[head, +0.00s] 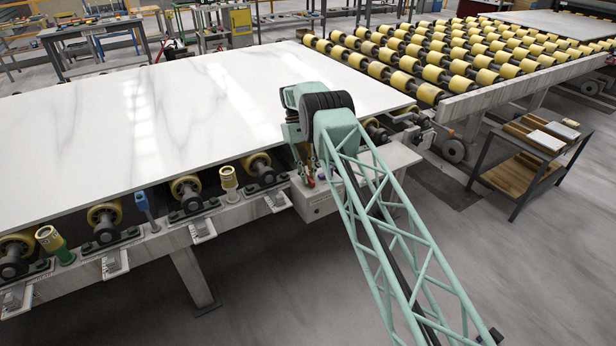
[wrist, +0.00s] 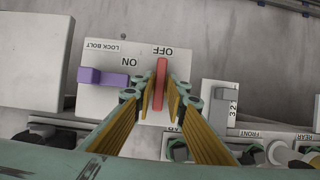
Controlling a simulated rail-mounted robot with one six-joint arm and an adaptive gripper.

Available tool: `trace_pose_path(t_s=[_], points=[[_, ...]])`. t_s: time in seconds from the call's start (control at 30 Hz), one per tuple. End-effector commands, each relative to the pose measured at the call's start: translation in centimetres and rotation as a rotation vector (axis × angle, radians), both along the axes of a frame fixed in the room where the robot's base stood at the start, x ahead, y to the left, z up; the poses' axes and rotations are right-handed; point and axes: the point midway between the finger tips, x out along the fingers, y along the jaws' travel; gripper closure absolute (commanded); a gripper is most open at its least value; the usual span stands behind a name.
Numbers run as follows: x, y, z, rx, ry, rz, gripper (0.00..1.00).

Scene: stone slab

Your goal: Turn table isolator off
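The isolator is a pale panel (wrist: 100,105) in the wrist view, with ON and OFF lettering upside down. Its red handle (wrist: 161,78) stands lengthwise in the picture, its far end at the OFF label. A purple lock bolt (wrist: 103,78) lies to its left. My gripper (wrist: 160,88) has its yellow-padded fingers on either side of the red handle, partly spread, with a narrow gap seeming to show on each side. In the head view the isolator's box (head: 318,207) hangs at the slab table's front edge, with my gripper (head: 312,178) over it, largely hidden by my wrist.
A white marble slab (head: 170,100) lies on the table's rollers, close behind my wrist. A grey block (wrist: 30,60) is left of the panel. Another switch box (wrist: 222,105) and several knobs sit to the right. A roller conveyor (head: 460,60) stands beyond.

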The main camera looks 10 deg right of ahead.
Motion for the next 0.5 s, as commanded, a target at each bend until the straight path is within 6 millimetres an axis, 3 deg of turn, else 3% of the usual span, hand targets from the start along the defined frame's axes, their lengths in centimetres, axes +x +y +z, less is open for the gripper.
trace_pose_path(t_s=[0.1, 0.5], points=[[0.02, 0.01, -0.01, 0.000, 0.000, 0.000, 0.77], [0.07, 0.00, 0.26, 0.000, -0.002, 0.001, 0.77]])
